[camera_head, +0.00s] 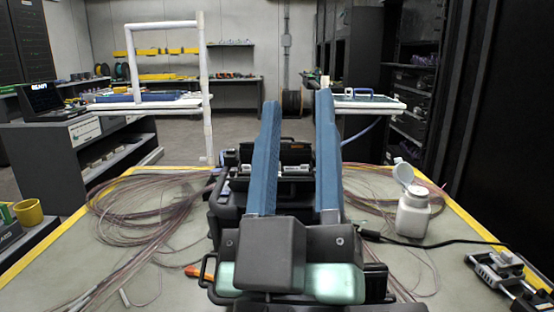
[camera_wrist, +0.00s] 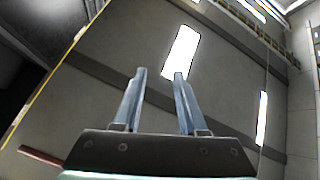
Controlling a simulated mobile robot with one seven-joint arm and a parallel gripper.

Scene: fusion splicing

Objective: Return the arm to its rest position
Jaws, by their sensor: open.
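My gripper (camera_head: 297,98) shows large in the middle of the head view, raised in front of the camera. Its two blue fingers point away from me, clearly apart, with nothing between them. In the wrist view, my gripper (camera_wrist: 160,74) is also open and empty, against a grey surface with bright light panels. A dark device (camera_head: 228,192), seemingly the fusion splicer, sits on the workbench (camera_head: 170,225) behind my gripper. My gripper hides much of it, and I cannot tell the distance between them.
Coiled fibres (camera_head: 150,205) spread on the bench's left. A white bottle (camera_head: 413,212) with its cap open stands right, near a black cable (camera_head: 435,241). A metal-and-black tool (camera_head: 500,270) lies at the right edge. A yellow mug (camera_head: 28,212) stands far left. Dark racks (camera_head: 505,110) rise on the right.

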